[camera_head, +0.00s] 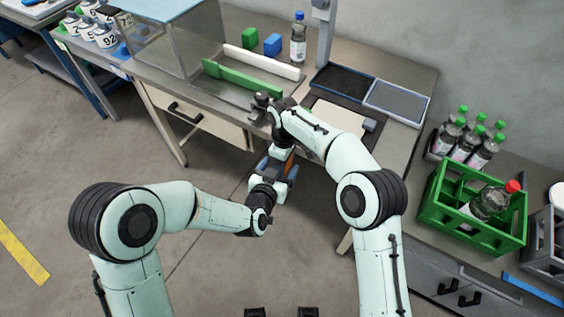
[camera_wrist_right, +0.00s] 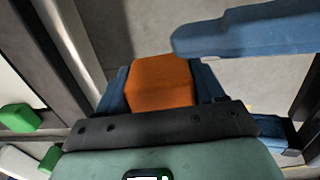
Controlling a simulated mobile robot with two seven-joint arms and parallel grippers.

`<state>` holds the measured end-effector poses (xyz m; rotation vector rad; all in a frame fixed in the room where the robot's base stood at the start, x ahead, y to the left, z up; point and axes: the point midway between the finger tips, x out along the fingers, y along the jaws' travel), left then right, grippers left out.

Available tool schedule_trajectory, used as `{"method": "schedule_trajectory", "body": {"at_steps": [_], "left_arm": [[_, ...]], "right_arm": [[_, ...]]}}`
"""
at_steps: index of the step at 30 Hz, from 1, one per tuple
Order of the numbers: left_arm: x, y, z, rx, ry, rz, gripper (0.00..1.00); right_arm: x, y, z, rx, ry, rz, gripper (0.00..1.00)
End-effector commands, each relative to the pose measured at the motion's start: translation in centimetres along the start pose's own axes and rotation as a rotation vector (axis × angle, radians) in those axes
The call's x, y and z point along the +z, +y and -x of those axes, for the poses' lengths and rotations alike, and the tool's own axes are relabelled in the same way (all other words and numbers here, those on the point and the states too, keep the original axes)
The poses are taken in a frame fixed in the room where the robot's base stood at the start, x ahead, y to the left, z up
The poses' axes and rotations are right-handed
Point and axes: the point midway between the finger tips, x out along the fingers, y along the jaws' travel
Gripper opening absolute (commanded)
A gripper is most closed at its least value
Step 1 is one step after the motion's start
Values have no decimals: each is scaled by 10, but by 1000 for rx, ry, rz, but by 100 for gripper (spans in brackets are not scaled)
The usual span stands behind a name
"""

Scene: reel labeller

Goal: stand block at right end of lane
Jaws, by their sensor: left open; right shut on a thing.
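An orange block (camera_wrist_right: 160,82) is between the blue fingers of my right gripper (camera_wrist_right: 160,90), which is shut on it. In the head view a sliver of the orange block (camera_head: 290,163) shows in front of the table's near edge, off the table. My left gripper (camera_head: 276,174) is open, close beside the block; a blue finger (camera_wrist_right: 245,30) beyond the block in the right wrist view looks like its. Contact cannot be told. The lane lies on the table between a green rail (camera_head: 243,78) and a white rail (camera_head: 262,62). My right arm hides part of the table near its right end.
A green block (camera_head: 250,38), a blue block (camera_head: 273,44) and a bottle (camera_head: 298,38) stand behind the white rail. A clear-walled box (camera_head: 170,45) is at the lane's left. Dark and grey trays (camera_head: 398,101) lie right. A green crate (camera_head: 440,215) stands further right.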

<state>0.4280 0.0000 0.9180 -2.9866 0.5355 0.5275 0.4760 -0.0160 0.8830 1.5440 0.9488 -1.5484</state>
Motion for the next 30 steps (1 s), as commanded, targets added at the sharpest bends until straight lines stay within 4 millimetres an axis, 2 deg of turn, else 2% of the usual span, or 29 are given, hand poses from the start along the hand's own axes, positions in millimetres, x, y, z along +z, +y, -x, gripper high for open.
{"method": "schedule_trajectory", "body": {"at_steps": [3,7,18,20,24,25,28,29,30], "left_arm": [[1,0,-18,-1,-1,0,81],[0,-1,-29,-1,-1,1,81],[0,-1,-34,-1,0,1,81],[0,-1,-34,-1,0,1,65],[0,0,-34,1,0,0,19],[0,1,-34,2,0,1,15],[0,2,-34,5,0,1,15],[-1,2,-34,6,1,1,15],[-1,3,-34,6,1,0,13]], "right_arm": [[0,0,0,0,1,0,34],[0,0,0,0,1,0,34],[0,0,0,1,1,0,34],[0,0,0,1,1,0,34],[0,0,0,1,2,0,34],[-1,0,1,1,2,0,34],[-2,0,1,1,5,0,34],[-2,0,1,1,5,-1,72],[-2,0,1,1,6,-1,85]]}}
